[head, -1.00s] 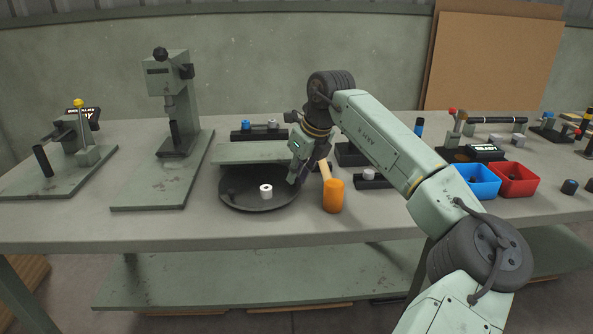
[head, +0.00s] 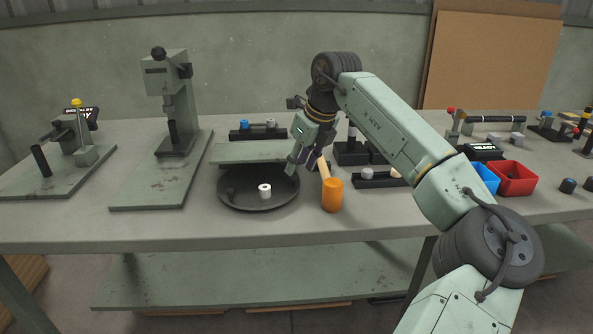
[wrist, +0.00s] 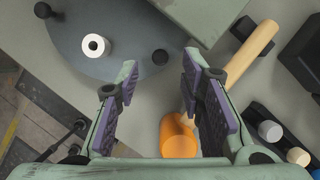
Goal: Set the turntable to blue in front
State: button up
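The turntable is a dark round disc (head: 235,201) at the front middle of the bench; it also shows at the top left of the wrist view (wrist: 85,60). A white piece with a hole (head: 265,190) stands on it, also in the wrist view (wrist: 96,46). A grey-green board (head: 262,151) hides the back of the disc; no blue shows on the visible part. My gripper (head: 302,168) is above the disc's right edge, and in the wrist view (wrist: 160,68) its fingers are apart and empty.
An orange-headed mallet (head: 332,195) lies close to the right of my gripper, its wooden handle (wrist: 250,52) beneath the right finger. A black holder with pegs (head: 380,180) is beyond it. Blue (head: 485,178) and red bins (head: 515,178) stand farther right.

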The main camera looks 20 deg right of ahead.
jog(key=v, duration=0.8)
jog(key=shift+r, duration=0.15)
jog(key=shift+c, duration=0.5)
